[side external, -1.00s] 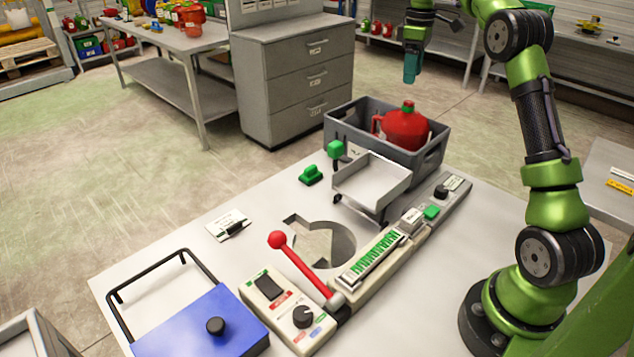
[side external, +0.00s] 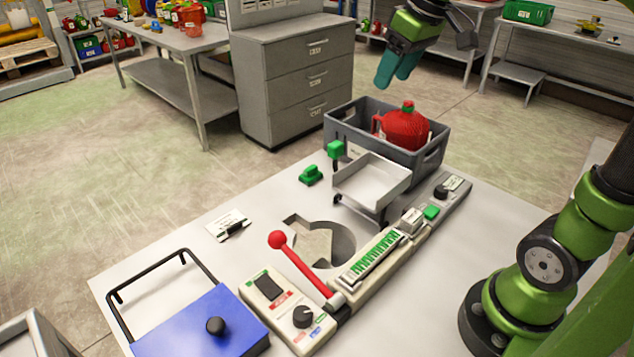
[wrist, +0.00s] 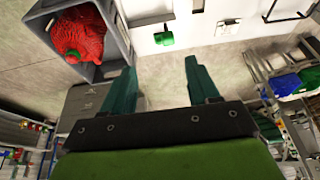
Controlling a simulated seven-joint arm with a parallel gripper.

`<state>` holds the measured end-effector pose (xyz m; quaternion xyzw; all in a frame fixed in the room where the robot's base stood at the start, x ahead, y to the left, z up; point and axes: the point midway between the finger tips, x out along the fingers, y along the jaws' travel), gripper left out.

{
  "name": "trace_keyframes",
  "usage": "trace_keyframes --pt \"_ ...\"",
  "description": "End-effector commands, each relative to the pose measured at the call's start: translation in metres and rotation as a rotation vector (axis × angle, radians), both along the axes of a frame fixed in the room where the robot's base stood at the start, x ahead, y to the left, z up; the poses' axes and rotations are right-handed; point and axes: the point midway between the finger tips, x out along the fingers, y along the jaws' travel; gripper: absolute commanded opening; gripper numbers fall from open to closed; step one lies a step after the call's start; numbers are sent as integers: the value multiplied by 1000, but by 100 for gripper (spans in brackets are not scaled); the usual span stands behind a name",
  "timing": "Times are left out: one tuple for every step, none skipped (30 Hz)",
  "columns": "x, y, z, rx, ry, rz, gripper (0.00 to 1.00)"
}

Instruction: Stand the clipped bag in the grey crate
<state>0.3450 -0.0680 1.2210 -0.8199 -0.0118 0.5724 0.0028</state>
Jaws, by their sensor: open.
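The red net bag (side external: 402,130), with a green clip (side external: 408,105) at its top, stands upright inside the grey crate (side external: 352,120) at the far end of the work table. In the wrist view the red bag (wrist: 80,34) sits in the grey crate (wrist: 122,48) at the upper left. My gripper (side external: 392,85) is above and behind the crate, tilted, with its teal fingers apart and empty. In the wrist view the open fingers of my gripper (wrist: 160,75) have only floor between them. The bag's base is hidden by the crate wall.
A white tray (side external: 370,180) stands in front of the crate. A red lever (side external: 300,265), a round hole in the table (side external: 340,240), a green strip holder (side external: 375,258) and a blue box (side external: 200,325) are nearer. A grey drawer cabinet (side external: 290,80) stands behind.

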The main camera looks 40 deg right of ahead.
Motion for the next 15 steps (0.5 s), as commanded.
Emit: trace_keyframes --pt "-19 22 -7 32 -42 -27 60" --pt "-29 33 -12 54 -66 -51 60" --pt "-41 46 -21 87 -96 -84 60" --pt "-50 55 -28 113 -117 -108 60" --pt "-59 63 -34 138 -136 -132 60" --pt "-69 73 -43 172 -159 -162 60" --pt "-77 79 -50 196 -175 -183 60" --pt "-83 84 -56 217 -189 -203 60" --pt "-90 89 -64 244 -204 -226 60" --pt "-95 92 -69 262 -213 -243 60" --pt "-99 95 -73 277 -220 -256 60" --pt "-103 98 -78 294 -227 -272 60" --pt "-106 99 -81 304 -233 -281 60" --pt "-107 100 -84 312 -235 -290 60" --pt "-109 101 -85 318 -240 -295 60"
